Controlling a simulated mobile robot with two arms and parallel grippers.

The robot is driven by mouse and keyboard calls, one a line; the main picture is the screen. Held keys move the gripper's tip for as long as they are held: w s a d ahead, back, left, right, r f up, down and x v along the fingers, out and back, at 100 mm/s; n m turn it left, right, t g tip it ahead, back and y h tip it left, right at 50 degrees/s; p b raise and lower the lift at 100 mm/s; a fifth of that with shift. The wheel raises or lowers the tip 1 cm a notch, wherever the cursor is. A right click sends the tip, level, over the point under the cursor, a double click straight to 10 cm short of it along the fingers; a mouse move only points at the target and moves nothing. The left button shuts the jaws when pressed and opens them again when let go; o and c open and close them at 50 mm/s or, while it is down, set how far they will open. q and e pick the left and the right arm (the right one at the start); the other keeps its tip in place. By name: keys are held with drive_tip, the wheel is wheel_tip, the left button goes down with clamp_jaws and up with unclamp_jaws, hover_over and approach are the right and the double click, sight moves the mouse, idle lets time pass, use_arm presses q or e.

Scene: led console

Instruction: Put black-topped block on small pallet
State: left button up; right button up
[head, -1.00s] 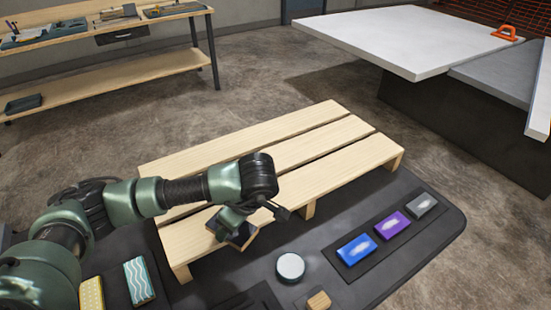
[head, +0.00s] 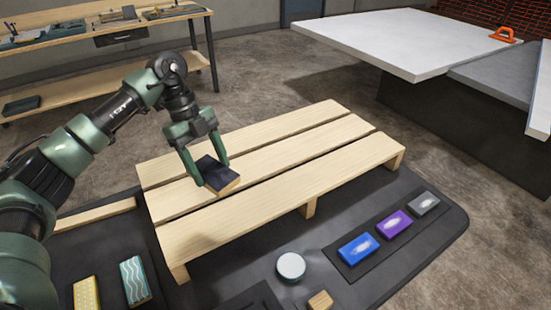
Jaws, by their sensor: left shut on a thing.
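The black-topped block (head: 217,174) has a dark top and light wooden sides. My left gripper (head: 208,170) is shut on it, with a green finger on either side. The block is over the left part of the small pallet (head: 305,165), near its middle slat. I cannot tell whether it touches the slats or hangs just above them. The pallet is light wood with three wide slats and lies on the dark console. My right gripper is not in view.
Blue (head: 358,249), purple (head: 394,224) and grey (head: 425,203) blocks lie in a tray at right. A round white button (head: 291,266), a small wooden block (head: 320,300), a teal wavy block (head: 135,281) and a yellow block (head: 87,293) are in front. The pallet's right side is clear.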

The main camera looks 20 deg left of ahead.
sight(226, 218)
use_arm(q)
drive_tip(key=r+n, duration=0.1)
drive_tip(key=r+n+t, duration=0.1)
drive_tip(key=n, duration=0.1)
drive_tip(key=r+n+t, duration=0.1)
drive_tip(key=shift+w+a+n, duration=0.25)
drive_tip(key=shift+n, duration=0.15)
wheel_tip(226, 218, down, 20)
drive_tip(key=p, duration=0.2)
drive_tip(key=shift+p, duration=0.4)
drive_tip(key=o, duration=1.5)
drive_tip(key=shift+c, duration=0.2)
drive_tip(key=b+v, duration=0.2)
drive_tip(key=v, duration=1)
drive_tip(key=shift+a+b, duration=0.15)
drive_tip(key=shift+b, duration=0.25)
